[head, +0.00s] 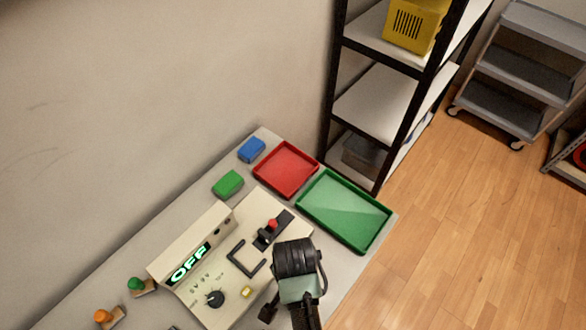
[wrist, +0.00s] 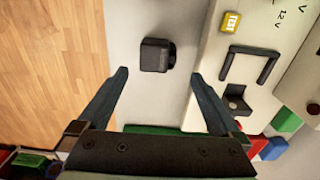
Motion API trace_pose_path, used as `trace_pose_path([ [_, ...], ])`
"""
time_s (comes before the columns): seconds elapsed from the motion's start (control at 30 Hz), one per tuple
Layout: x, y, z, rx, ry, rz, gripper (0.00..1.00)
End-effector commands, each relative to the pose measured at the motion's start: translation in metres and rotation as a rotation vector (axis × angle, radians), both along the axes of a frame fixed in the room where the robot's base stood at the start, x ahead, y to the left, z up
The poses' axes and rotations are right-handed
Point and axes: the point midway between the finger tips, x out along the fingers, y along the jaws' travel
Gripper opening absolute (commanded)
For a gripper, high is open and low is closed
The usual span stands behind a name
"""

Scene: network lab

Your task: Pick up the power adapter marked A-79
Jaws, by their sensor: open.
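In the wrist view a small black block (wrist: 155,54), which looks like the power adapter, lies on the light table top. No label A-79 can be read on it. My gripper (wrist: 159,73) is open and empty, with its two fingers spread wide. The block lies ahead of the fingertips, roughly centred between them and apart from both. In the head view my arm's dark end covers the table beside the control panel, and I cannot make out the adapter for certain there.
The control panel (head: 187,291), showing OFF, stands beside the block; its yellow TEST button (wrist: 231,22) and black bracket (wrist: 262,62) are near. A green tray (head: 381,237), red tray (head: 285,193), green block (head: 228,184) and blue block (head: 251,150) lie farther along. The table edge borders open floor.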

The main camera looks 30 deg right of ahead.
Motion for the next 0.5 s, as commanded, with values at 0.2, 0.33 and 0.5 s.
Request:
trace_pose_path([
  [0.2, 0.000, 0.000, -0.020, 0.000, 0.000, 0.001, 1.00],
  [0.33, -0.004, 0.003, -0.031, 0.001, 0.003, 0.001, 1.00],
  [0.5, -0.008, 0.007, -0.058, 0.001, 0.001, 0.001, 1.00],
])
